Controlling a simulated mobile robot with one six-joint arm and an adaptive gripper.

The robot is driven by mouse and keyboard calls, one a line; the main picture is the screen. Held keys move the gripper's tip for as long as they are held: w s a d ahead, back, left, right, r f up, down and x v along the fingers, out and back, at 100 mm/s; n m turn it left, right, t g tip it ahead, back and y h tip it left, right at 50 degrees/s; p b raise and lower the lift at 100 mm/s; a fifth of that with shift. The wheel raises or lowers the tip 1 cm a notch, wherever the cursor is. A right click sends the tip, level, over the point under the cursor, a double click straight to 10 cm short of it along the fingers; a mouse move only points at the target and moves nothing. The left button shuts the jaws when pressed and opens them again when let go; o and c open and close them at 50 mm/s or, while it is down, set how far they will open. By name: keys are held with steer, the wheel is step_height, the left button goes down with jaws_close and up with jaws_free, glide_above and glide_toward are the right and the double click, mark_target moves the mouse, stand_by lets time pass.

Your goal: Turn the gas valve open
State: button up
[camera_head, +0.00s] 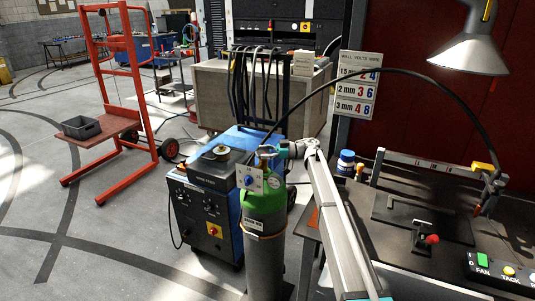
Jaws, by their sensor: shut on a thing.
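The gas cylinder (264,225) stands upright in the middle, with a green shoulder and a grey body. A plate with a blue knob (249,180) and a round gauge (273,183) sits at its top front. My gripper (266,152) reaches in from the right at the cylinder's top and is shut on the gas valve there. The valve is small and mostly hidden by the gripper, so how far it is turned cannot be told.
A blue welding machine (207,210) stands close left of the cylinder. A dark workbench (420,225) with a red-knobbed lever and a lamp (470,52) is at the right. A black cable arches over my arm.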

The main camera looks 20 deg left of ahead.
steer(key=shift+s+a+f+n+g+h, duration=0.1)
steer(key=shift+s+n+g+h, duration=0.05)
steer(key=shift+n+g+h, duration=1.5)
steer(key=shift+g+y, duration=0.25)
steer(key=shift+g, duration=0.2)
steer(key=o, duration=0.9)
steer(key=shift+w, duration=0.2)
steer(key=shift+v, duration=3.7)
